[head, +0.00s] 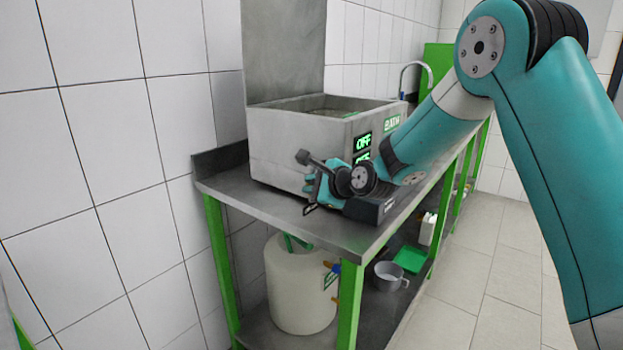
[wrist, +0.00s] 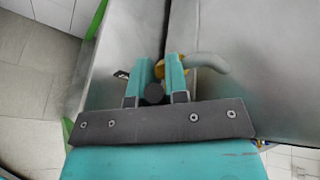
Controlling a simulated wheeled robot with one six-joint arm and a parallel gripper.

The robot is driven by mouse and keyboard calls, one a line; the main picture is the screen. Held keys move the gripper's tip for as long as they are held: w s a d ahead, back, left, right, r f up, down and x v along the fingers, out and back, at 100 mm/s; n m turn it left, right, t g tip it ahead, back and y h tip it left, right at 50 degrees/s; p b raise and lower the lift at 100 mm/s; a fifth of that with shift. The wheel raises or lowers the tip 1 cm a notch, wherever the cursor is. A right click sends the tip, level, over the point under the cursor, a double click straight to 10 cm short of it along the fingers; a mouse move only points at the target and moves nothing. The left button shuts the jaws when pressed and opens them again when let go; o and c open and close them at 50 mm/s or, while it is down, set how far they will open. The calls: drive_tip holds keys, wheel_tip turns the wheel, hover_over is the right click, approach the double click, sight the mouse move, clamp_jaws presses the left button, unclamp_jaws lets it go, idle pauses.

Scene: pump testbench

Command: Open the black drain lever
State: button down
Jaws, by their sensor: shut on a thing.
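My gripper (head: 312,186) is at the near side of the grey metal tank (head: 290,140), low down, close above the bench top. In the wrist view its two teal fingers (wrist: 155,85) are closed around a dark round piece, which appears to be the end of the black drain lever (wrist: 154,94). A brass-coloured fitting (wrist: 160,69) shows just beyond the fingers, with a grey curved pipe (wrist: 208,62) to its right. The rest of the lever is hidden by my fingers. In the head view my wrist covers most of this spot.
The tank stands on a steel bench (head: 240,185) with green legs. Green displays reading OFF (head: 363,142) are on its side. A white drum (head: 295,285), a grey pot (head: 390,276) and a green tray (head: 410,259) are below. The floor at right is clear.

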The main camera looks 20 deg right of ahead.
drive_tip(key=shift+d+r+m+p, duration=0.1)
drive_tip(key=shift+m+p, duration=0.2)
drive_tip(key=shift+p, duration=0.1)
drive_tip(key=c, duration=1.1)
unclamp_jaws()
